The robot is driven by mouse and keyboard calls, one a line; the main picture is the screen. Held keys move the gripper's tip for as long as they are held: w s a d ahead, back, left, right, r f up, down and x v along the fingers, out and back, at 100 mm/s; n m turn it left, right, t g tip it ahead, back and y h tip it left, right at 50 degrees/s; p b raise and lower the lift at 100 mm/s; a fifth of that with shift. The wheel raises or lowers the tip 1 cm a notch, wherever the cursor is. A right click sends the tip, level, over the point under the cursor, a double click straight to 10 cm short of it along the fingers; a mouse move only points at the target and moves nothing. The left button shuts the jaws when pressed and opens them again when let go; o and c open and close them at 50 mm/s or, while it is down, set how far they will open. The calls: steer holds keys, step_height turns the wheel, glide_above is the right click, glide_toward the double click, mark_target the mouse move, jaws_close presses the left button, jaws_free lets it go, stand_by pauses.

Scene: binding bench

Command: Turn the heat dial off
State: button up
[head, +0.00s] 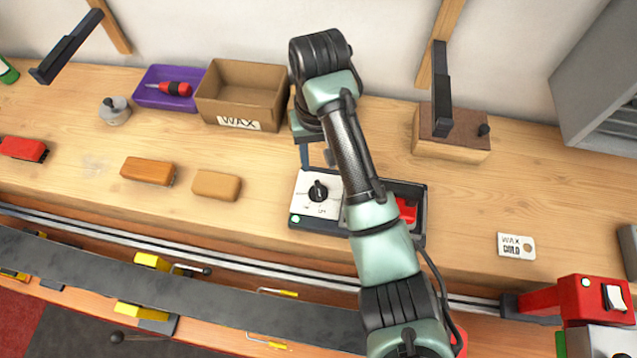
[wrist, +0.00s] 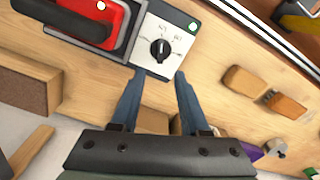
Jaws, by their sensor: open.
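The heat dial (head: 318,190) is a black knob on a white panel (head: 302,208) with printed marks, at the left end of a dark unit on the bench. A green light (head: 295,218) shows at the panel's lower left corner. In the wrist view the dial (wrist: 160,49) lies just beyond the fingertips. My gripper (wrist: 161,75) is open, with its two blue fingers pointing at the panel's near edge and nothing between them. In the head view my arm partly hides the unit, and the gripper shows only in part behind the panel.
A red part (head: 406,210) sits in the unit's right side. A cardboard WAX box (head: 240,95) and a purple tray (head: 166,103) stand at the back left. Two wax-like blocks, one orange (head: 148,171) and one tan (head: 216,186), lie left of the panel. A wooden block (head: 450,146) stands right.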

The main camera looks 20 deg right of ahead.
mark_target(318, 186)
step_height(318, 186, down, 10)
steer(key=shift+w+r+p, duration=0.15)
steer(key=shift+p, duration=0.15)
jaws_close()
